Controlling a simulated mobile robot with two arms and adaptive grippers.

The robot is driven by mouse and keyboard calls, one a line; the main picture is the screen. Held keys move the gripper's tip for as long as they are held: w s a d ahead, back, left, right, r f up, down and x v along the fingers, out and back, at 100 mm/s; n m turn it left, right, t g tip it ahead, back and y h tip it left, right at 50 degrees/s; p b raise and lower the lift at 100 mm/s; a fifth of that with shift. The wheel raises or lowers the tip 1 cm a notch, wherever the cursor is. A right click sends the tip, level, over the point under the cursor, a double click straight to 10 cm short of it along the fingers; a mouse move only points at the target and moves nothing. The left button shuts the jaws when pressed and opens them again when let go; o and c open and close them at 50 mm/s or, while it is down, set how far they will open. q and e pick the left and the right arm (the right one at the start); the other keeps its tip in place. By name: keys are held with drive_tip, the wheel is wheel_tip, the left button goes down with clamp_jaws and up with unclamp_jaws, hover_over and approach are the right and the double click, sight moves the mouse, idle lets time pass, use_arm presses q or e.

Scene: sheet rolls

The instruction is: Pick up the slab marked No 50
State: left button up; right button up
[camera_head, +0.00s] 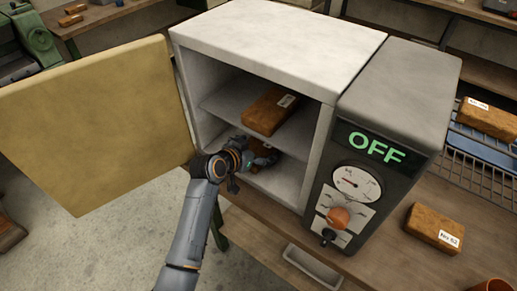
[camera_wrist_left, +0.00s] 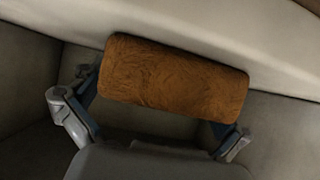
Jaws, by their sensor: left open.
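My left gripper (camera_head: 252,158) reaches into the lower compartment of the open white oven (camera_head: 270,42). It is open, with its fingers on either side of a brown slab (camera_wrist_left: 175,80), which lies between them in the left wrist view. In the head view this slab (camera_head: 268,154) is mostly hidden behind the gripper. No label shows on its visible face. I cannot tell which slab is No 50. My right gripper is not in view.
The oven door (camera_head: 95,125) stands open at left. A grey control panel (camera_head: 375,150) reads OFF. On the bench (camera_head: 390,250) at right lies a slab (camera_head: 434,228), its label perhaps No 52. An orange pot (camera_head: 492,286) is at bottom right.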

use_arm(q)
drive_tip(key=c, duration=1.5)
drive_tip(key=shift+r, duration=0.1)
